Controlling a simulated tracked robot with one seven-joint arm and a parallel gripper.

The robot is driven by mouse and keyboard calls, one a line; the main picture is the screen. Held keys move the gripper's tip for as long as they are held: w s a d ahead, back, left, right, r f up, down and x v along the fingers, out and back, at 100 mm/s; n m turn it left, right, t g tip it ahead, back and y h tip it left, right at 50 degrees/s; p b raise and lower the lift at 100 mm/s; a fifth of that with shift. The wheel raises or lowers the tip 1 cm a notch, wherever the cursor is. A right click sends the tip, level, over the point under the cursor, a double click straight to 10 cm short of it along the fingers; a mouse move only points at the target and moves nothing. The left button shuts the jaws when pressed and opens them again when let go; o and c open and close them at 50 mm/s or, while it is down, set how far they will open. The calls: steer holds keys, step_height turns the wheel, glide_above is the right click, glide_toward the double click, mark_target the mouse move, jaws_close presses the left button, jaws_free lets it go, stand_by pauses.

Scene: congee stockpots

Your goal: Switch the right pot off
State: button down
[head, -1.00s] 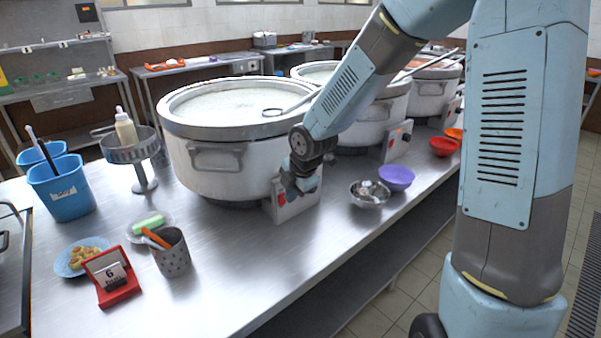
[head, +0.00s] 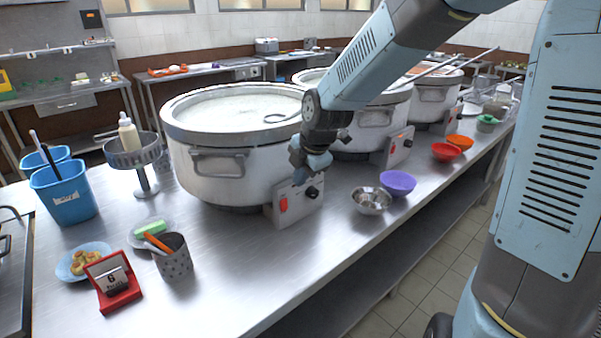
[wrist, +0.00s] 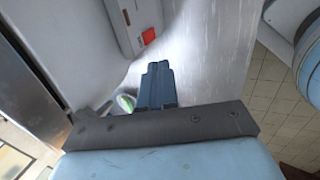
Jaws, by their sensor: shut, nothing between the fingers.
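Three big white stockpots stand in a row: a near left pot (head: 235,165), a middle pot (head: 368,120) and a far right pot (head: 432,100). The near pot's control box (head: 298,204) has a red switch (head: 283,205) and a black knob (head: 312,192). The middle box (head: 398,148) also shows a red switch and knob. The far box (head: 450,118) is too small to read. My gripper (head: 308,166) is shut and empty, just above the near box in the picture. In the wrist view, my shut fingers (wrist: 157,82) are apart from a box with a red switch (wrist: 148,36).
A metal bowl (head: 371,201), a purple bowl (head: 397,183) and red and orange bowls (head: 446,151) lie along the front edge. Blue bins (head: 64,193), a holed cup (head: 174,257) and a red sign stand (head: 112,285) stand left. The steel counter's front middle (head: 235,270) is clear.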

steer(key=shift+s+r, duration=0.1)
steer(key=shift+r, duration=0.5)
steer(key=s+d+r+m+t+h, duration=0.1)
steer(key=s+d+r+m, duration=0.5)
steer(key=s+d+m, duration=0.4)
steer(key=s+d+r+m+t+h, duration=0.1)
steer(key=s+d+r+m, duration=0.5)
steer(key=s+d+m, duration=0.4)
steer(key=s+m, duration=0.1)
steer(key=m, duration=0.4)
steer(key=shift+s+d+r+m+h, duration=0.2)
steer(key=shift+r+m+h, duration=0.1)
steer(key=shift+h, duration=0.1)
